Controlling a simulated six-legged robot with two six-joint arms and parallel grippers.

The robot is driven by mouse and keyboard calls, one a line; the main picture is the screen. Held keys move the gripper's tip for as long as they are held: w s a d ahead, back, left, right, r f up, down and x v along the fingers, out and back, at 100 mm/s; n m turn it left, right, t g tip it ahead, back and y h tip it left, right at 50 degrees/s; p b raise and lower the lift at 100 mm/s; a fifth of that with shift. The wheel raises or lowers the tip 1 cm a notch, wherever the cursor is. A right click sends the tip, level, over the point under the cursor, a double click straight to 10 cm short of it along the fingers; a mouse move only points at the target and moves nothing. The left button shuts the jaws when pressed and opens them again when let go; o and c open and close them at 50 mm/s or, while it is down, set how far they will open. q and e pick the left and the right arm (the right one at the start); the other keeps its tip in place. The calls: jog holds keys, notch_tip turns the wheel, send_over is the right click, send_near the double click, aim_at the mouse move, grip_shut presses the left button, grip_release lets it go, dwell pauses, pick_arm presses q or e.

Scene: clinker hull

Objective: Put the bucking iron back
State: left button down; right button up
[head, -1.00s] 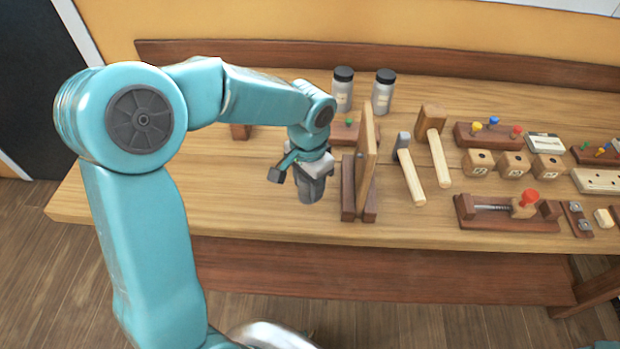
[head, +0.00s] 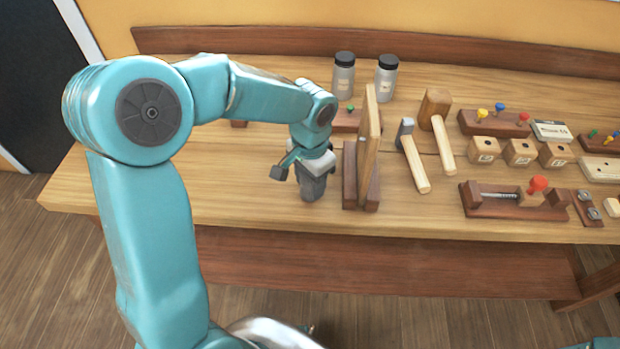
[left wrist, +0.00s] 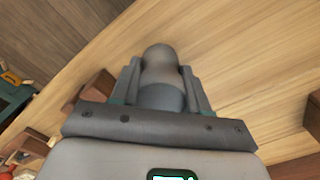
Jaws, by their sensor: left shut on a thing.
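The bucking iron (head: 314,187) is a dark grey, rounded metal block. My left gripper (head: 311,171) is shut on it, at the left part of the bench, just left of the upright wooden board. In the left wrist view the iron (left wrist: 160,70) sits between the two fingers of the gripper (left wrist: 160,92), with its rounded end pointing away over the wood. Whether its lower end touches the bench top cannot be told. My right gripper is not in view.
An upright board (head: 369,145) stands in a dark wooden holder (head: 349,178) close right of my left gripper. The bench (head: 240,195) is clear to the left.

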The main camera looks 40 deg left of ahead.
pick_arm(q)
jog(key=shift+f+b, duration=0.3)
jog(key=shift+f, duration=0.1)
jog(key=c, duration=0.5)
grip_release()
jog(key=shift+c, duration=0.2)
jog(key=shift+o, duration=0.3)
notch_tip(320, 180, up, 16)
jog(key=p, duration=0.1)
jog(key=shift+r, duration=0.25)
